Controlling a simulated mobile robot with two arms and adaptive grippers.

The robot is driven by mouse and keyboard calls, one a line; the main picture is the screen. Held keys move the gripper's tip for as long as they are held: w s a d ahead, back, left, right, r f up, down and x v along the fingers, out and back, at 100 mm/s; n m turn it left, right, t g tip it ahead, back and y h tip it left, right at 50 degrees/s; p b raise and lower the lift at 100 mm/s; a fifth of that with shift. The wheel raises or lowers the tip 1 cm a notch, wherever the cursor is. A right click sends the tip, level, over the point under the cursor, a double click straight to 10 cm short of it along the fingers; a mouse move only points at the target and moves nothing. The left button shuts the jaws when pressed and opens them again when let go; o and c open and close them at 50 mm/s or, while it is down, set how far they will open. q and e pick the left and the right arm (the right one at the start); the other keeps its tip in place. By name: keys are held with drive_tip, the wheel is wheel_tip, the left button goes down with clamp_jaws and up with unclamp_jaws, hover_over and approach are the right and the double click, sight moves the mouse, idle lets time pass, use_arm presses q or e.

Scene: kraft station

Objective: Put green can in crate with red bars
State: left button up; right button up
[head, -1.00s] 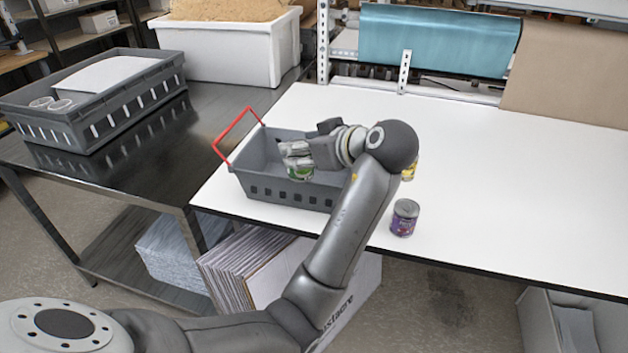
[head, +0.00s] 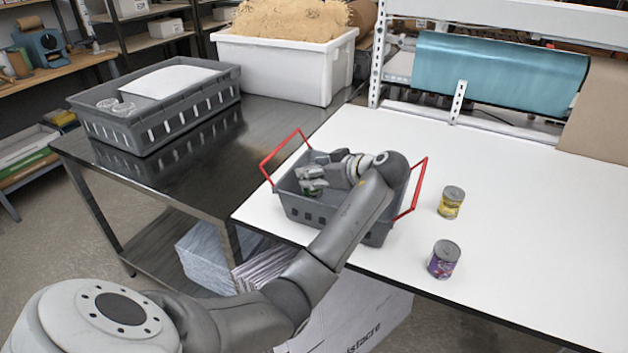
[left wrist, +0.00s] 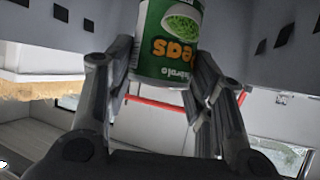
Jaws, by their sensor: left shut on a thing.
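The green can (left wrist: 166,48) with a peas label is between the fingers of my left gripper (left wrist: 168,95) in the left wrist view, and the gripper is shut on it. In the head view my left gripper (head: 313,180) is over the left part of the grey crate with red bars (head: 300,207), and the green can (head: 311,192) shows only partly below the fingers, inside the crate's outline. I cannot tell whether the can touches the crate floor. One red bar (head: 283,151) stands at the crate's left end and the other (head: 421,185) at its right end. My right gripper is not in view.
A yellow can (head: 451,202) and a purple can (head: 444,259) stand on the white table (head: 530,215) right of the crate. A larger grey crate (head: 150,125) and a white sand bin (head: 285,65) are on the dark table. The right of the white table is clear.

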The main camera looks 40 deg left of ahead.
use_arm(q)
drive_tip(key=shift+w+a+f, duration=0.15)
drive_tip(key=shift+a+f, duration=0.3)
drive_tip(key=shift+f, duration=0.05)
wheel_tip(320, 180, down, 3)
drive_tip(key=shift+w+a+f+p, duration=0.1)
drive_tip(key=shift+a+p, duration=0.05)
drive_tip(key=shift+p, duration=0.85)
drive_tip(key=shift+f, duration=0.15)
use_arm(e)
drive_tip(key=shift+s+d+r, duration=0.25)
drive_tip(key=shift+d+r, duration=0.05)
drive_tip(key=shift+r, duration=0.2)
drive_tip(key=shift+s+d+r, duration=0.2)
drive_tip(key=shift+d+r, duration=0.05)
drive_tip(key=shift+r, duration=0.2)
use_arm(q)
drive_tip(key=shift+f, duration=0.1)
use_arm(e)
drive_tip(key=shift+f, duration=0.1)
use_arm(q)
drive_tip(key=o, duration=0.8)
